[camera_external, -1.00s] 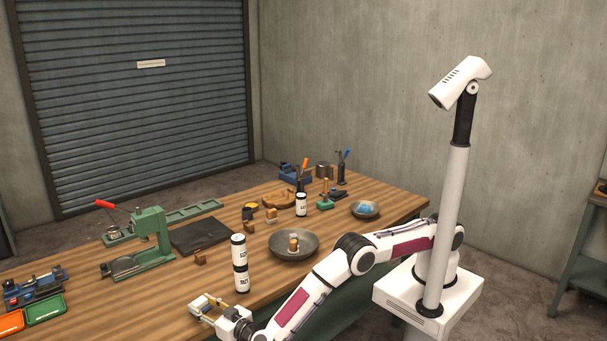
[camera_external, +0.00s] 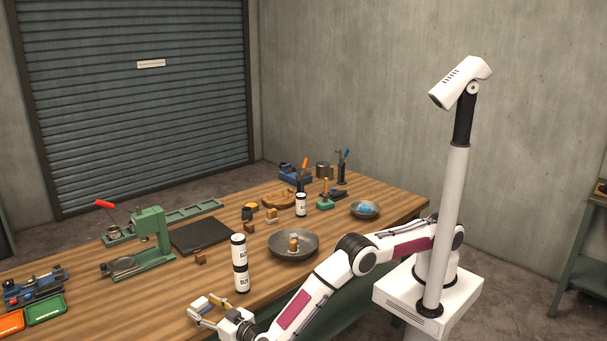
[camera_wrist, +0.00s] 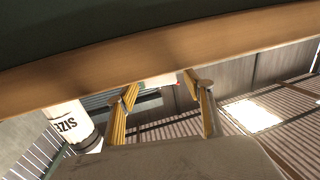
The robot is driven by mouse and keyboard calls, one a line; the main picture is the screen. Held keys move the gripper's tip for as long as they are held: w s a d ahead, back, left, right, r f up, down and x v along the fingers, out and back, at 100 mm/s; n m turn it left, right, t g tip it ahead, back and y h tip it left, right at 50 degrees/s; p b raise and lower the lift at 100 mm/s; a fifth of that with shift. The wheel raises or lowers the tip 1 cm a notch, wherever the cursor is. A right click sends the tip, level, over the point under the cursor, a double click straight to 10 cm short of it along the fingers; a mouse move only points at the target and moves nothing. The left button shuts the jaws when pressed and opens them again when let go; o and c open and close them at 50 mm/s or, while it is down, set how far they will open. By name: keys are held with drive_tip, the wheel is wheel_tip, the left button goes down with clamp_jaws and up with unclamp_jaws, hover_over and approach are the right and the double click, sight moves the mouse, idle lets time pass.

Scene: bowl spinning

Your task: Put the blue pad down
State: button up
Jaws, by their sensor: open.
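A blue piece (camera_external: 366,208) that looks like the blue pad lies in a small grey bowl (camera_external: 356,213) at the right end of the table; it is too small to make out its shape. My gripper (camera_external: 206,303) is at the table's front edge, far to the left of that bowl. Its fingers also show in the wrist view (camera_wrist: 160,89), spread apart with nothing between them. The wrist view does not show the blue piece.
Two stacked white-and-black cans (camera_external: 240,263) stand close to my gripper. A large grey bowl (camera_external: 312,251) holding a small brown-topped piece is right of them. A green press (camera_external: 150,240), a black mat (camera_external: 220,232) and trays (camera_external: 44,309) lie to the left.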

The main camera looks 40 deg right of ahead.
sight(202, 304)
drive_tip(key=shift+v, duration=3.45)
drive_tip(key=shift+o, duration=0.6)
drive_tip(key=shift+w, duration=0.1)
drive_tip(key=shift+w+r, duration=0.1)
drive_tip(key=shift+r, duration=0.1)
drive_tip(key=shift+m+g+h, duration=0.4)
drive_tip(key=shift+m+h, duration=0.2)
drive_tip(key=shift+m, duration=0.1)
drive_tip(key=r, duration=0.1)
drive_tip(key=w+r, duration=0.1)
drive_tip(key=r, duration=0.1)
drive_tip(key=w+r, duration=0.1)
drive_tip(key=shift+w+d+r, duration=0.1)
drive_tip(key=shift+d+r, duration=0.2)
drive_tip(key=shift+w+r+g, duration=0.15)
drive_tip(key=shift+r+g, duration=0.05)
drive_tip(key=shift+g, duration=0.2)
drive_tip(key=shift+a+f+g, duration=0.1)
drive_tip(key=shift+f+g, duration=0.05)
drive_tip(key=shift+g, duration=0.25)
drive_tip(key=shift+s+a+f+n+g, duration=0.2)
drive_tip(key=shift+s+f+n+g, duration=0.2)
drive_tip(key=shift+f, duration=0.15)
drive_tip(key=shift+s+a+f+n+g, duration=0.2)
drive_tip(key=shift+s+f+n+g, duration=0.15)
drive_tip(key=shift+f, duration=0.2)
drive_tip(key=shift+w, duration=0.25)
drive_tip(key=shift+x, duration=1.15)
